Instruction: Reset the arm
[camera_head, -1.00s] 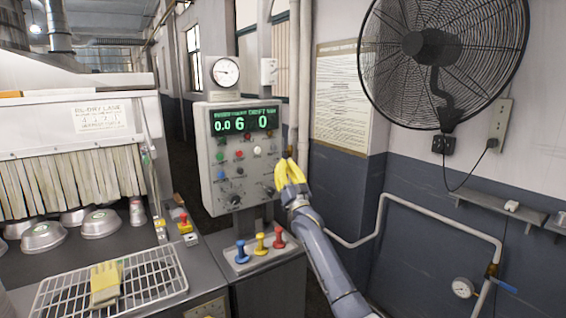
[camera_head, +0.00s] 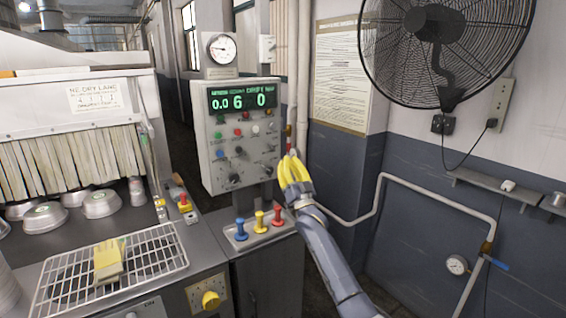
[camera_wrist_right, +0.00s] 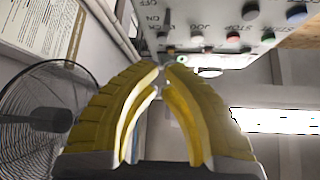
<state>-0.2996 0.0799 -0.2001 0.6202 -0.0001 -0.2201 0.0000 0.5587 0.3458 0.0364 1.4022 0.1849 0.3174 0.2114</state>
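My right gripper (camera_head: 292,170), with yellow fingers on a blue-grey arm, is raised beside the lower right edge of the grey control panel (camera_head: 210,165) in the head view. In the right wrist view the fingers (camera_wrist_right: 165,68) converge with their tips together and nothing visible between them. My left gripper is not in view.
Blue, yellow and red levers (camera_head: 259,222) stand on the cabinet below the panel. A wire rack (camera_head: 165,262) holds a yellow glove (camera_head: 108,262). Metal pans (camera_head: 100,205) sit under the strip curtain. A wall fan (camera_head: 425,45) and a pipe (camera_head: 420,190) are at right.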

